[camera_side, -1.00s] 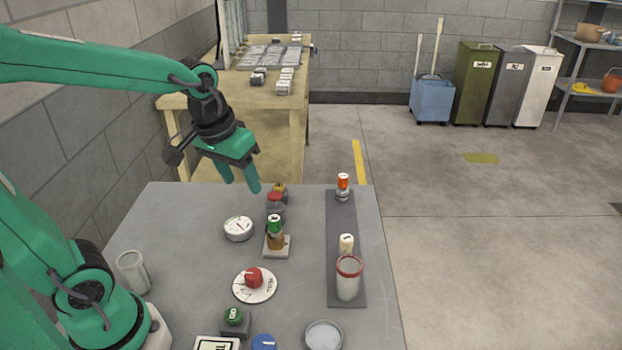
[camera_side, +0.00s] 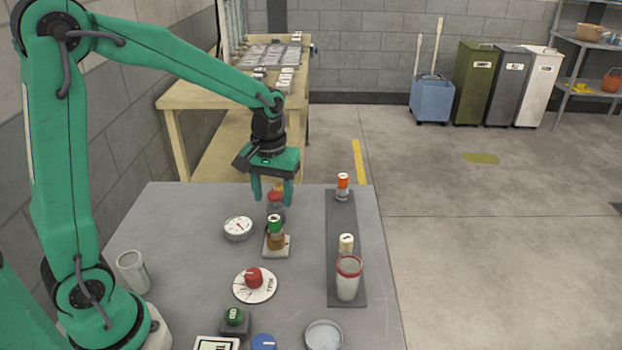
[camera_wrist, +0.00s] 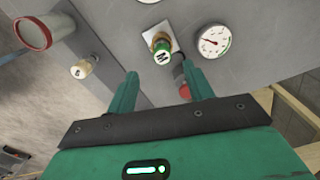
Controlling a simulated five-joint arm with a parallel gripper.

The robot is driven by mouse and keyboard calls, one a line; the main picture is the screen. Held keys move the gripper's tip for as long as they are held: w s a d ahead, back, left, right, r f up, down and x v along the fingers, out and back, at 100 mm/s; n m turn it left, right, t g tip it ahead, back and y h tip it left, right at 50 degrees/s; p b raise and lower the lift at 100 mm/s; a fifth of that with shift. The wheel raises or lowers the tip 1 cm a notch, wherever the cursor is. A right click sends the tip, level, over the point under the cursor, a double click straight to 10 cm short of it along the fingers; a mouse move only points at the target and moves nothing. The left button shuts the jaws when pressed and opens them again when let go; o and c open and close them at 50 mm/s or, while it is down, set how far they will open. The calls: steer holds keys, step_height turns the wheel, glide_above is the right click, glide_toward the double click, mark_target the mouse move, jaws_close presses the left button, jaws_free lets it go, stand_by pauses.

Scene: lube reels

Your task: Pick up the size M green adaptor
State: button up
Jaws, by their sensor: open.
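The green adaptor (camera_side: 274,224) sits on top of a brown piece (camera_side: 277,241) on a small pale square plate (camera_side: 271,250). In the wrist view the green adaptor (camera_wrist: 161,51) shows the letter M and lies ahead of the fingertips. My gripper (camera_side: 272,199) is open and empty, fingers pointing down, above and behind the adaptor in the side view. The open fingers also show in the wrist view (camera_wrist: 161,75). A red-topped part (camera_side: 275,197) stands behind the adaptor, partly hidden by the fingers.
A round gauge (camera_side: 238,228) lies left of the adaptor. On the dark strip at right stand an orange-topped piece (camera_side: 343,182), a cream-topped piece (camera_side: 346,243) and a red-rimmed cup (camera_side: 348,280). A grey cup (camera_side: 133,271) stands at left.

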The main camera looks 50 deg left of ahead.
mark_target(274, 218)
steer(key=shift+f, duration=1.25)
steer(key=shift+f, duration=0.1)
steer(key=shift+a+f, duration=0.2)
steer(key=shift+f, duration=2.3)
jaws_close()
